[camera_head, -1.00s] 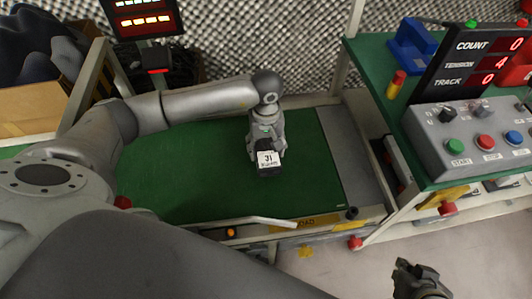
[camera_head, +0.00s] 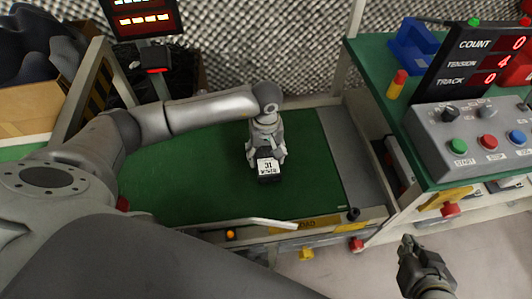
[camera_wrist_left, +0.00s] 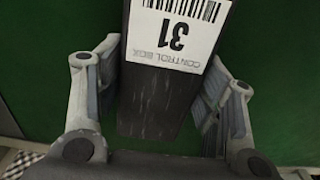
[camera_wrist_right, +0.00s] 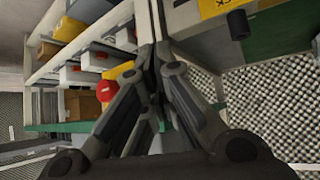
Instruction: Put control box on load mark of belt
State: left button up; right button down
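The control box (camera_wrist_left: 160,95) is a dark block with a white label reading 31. In the head view the box (camera_head: 268,177) is over the green belt (camera_head: 200,185), right of its middle; whether it touches the belt is unclear. My left gripper (camera_head: 267,152) is around the box with its fingers spread. In the left wrist view green shows between the box and the fingers. A yellow plate (camera_head: 316,222) with partly covered lettering, apparently LOAD, is on the belt's front rail. My right gripper (camera_head: 408,244) is shut and empty, right of the belt's front corner.
A control panel (camera_head: 478,140) with coloured buttons and a display (camera_head: 487,65) stand on the green bench at right. The belt right of the box is clear.

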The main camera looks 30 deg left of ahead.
aim_at(266, 153)
pick_arm(q)
jog(key=shift+o, duration=1.4)
pick_arm(e)
jog(key=shift+s, duration=0.1)
pick_arm(q)
jog(key=shift+r, duration=0.15)
notch_tip(266, 153, up, 8)
jog(key=shift+f+p, duration=0.15)
jog(key=shift+p, duration=0.85)
jog(key=shift+r+p, duration=0.35)
jog(key=shift+r, duration=1.8)
pick_arm(e)
jog(key=s+d+f+g, duration=0.1)
jog(key=s+g, duration=0.1)
jog(key=s, duration=0.3)
jog(key=s+d+f+g+h, duration=0.1)
jog(key=s+d+f+g, duration=0.1)
jog(key=s+g, duration=0.1)
jog(key=shift+s, duration=0.85)
